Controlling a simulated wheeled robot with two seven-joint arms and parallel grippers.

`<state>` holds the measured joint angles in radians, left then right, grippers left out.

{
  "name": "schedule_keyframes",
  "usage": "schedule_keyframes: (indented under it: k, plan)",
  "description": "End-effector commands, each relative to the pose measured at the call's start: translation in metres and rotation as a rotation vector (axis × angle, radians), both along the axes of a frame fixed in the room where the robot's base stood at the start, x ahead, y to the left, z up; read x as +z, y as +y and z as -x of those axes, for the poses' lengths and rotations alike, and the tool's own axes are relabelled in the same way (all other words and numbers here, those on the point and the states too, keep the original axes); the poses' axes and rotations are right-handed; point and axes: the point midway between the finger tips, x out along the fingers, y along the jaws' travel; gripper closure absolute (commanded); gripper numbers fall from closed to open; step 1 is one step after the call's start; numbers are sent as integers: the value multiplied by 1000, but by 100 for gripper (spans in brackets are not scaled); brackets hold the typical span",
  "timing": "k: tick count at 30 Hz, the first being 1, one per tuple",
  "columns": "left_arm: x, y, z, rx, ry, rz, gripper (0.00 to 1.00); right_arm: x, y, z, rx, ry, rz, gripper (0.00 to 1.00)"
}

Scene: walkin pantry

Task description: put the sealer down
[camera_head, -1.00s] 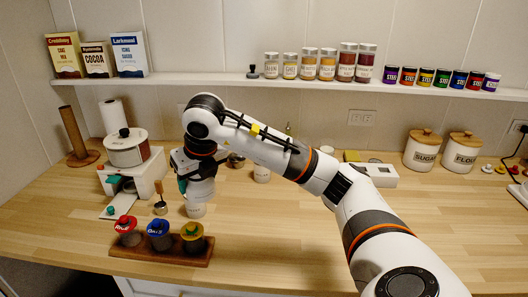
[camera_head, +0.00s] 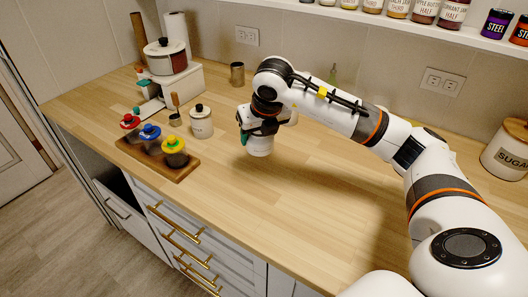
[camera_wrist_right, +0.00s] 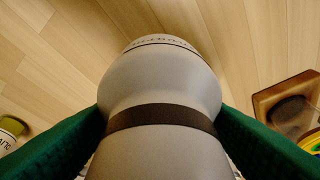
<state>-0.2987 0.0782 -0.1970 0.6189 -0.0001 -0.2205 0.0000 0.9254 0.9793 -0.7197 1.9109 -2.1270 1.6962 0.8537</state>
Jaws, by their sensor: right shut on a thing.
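The sealer (camera_head: 260,147) is a pale, rounded cylinder held upright under my right gripper (camera_head: 257,132). In the right wrist view the sealer (camera_wrist_right: 160,85) is grey with a dark band, and lettering shows along its far rim. The green finger pads of my right gripper (camera_wrist_right: 160,125) press on both its sides. The sealer hangs low over the wooden counter (camera_head: 300,200); I cannot tell whether its lower end touches the wood. My left gripper is not in view.
Farther left are a wooden tray (camera_head: 180,172) with red-, blue- and yellow-lidded jars, and a scoop (camera_head: 175,112). The counter in front is clear.

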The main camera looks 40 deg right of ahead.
Motion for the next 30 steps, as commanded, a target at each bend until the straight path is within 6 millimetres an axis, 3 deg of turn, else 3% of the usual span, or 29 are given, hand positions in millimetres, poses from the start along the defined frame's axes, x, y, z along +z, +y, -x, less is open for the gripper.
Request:
schedule_keyframes:
  k: [5, 14, 25, 26, 30]
  plan:
    - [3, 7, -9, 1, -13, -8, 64, -18, 0, 0, -1, -2, 0, 71]
    - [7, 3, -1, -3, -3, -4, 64, -53, 0, 0, 0, -1, 1, 71]
    - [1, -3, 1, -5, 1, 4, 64, -59, 0, 0, 0, -3, 1, 71]
    - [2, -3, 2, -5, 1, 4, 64, -59, 0, 0, 0, -2, 0, 36]
    - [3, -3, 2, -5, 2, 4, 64, -58, 0, 0, 0, -2, 0, 16]
